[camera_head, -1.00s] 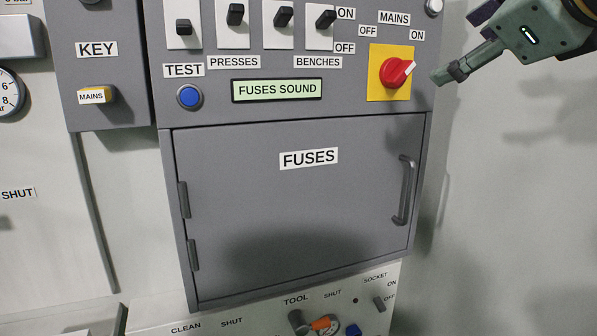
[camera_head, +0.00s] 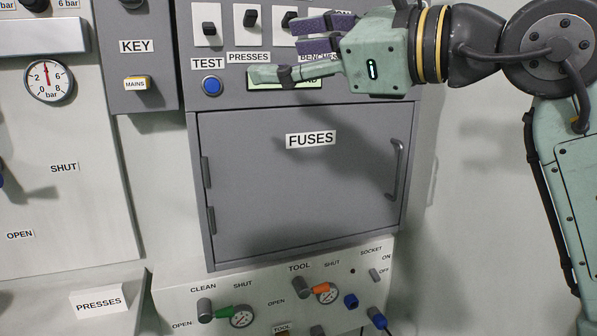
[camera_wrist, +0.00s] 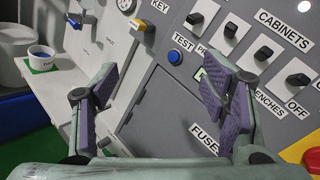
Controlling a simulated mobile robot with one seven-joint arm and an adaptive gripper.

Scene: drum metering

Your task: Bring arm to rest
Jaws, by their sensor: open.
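My gripper (camera_head: 290,50) is open and empty in front of the grey electrical cabinet, over the display strip and the lower part of the switch row. In the wrist view my gripper (camera_wrist: 165,105) shows its purple-padded fingers spread wide, with nothing between them. The blue test button (camera_head: 211,86) is left of my fingertips; in the wrist view the button (camera_wrist: 175,57) shows between the fingers, farther back. I cannot tell the gap to the panel.
The fuses door (camera_head: 300,185) is closed below my gripper, its handle (camera_head: 397,170) at right. A pressure gauge (camera_head: 49,80) is at left. A white cup (camera_wrist: 41,58) stands far left in the wrist view.

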